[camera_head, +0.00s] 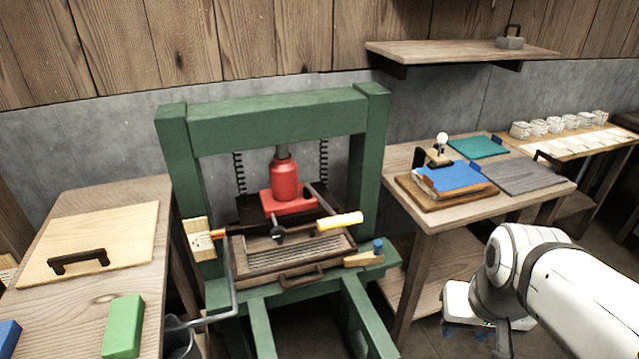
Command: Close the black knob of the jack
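The red jack (285,179) stands upright in the middle of the green press frame (275,118). The black knob (278,233) is small and round, on the front of the jack, below its red base. A lever with a yellow handle (339,221) sticks out to the right of the knob. My white arm is at the lower right, well apart from the jack. Its end points down near the bottom edge, and my gripper's fingers cannot be made out.
A wooden tray (330,251) with a slatted bed sits in the press under the jack. A left table (70,290) holds a board and a green block (123,326). A right table (440,215) holds a blue sheet and grey board. A grey pipe and bucket stand at the press's front left.

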